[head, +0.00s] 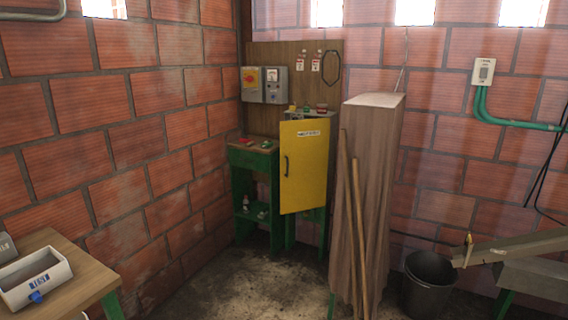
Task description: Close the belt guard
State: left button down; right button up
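A yellow panel (304,167) with a black handle on its left side and a small white label is likely the belt guard; the label is too small to read. It stands upright in front of a green frame (323,228) near the back corner. Its left edge lies beside the green bench and its right edge is near the wooden cabinet. I cannot tell for certain how far it stands open, and what is behind it is hidden. Neither of my grippers is in view.
A tall wooden cabinet (374,180) with poles (357,225) leaning on it stands right of the panel. A green bench (252,160) is left. A black bucket (428,285) is at right, a table (75,275) with a grey bin (35,277) at front left. The middle floor is clear.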

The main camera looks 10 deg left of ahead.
aim_at(304, 144)
jog(key=i+l, duration=0.1)
jog(key=i, duration=1.3)
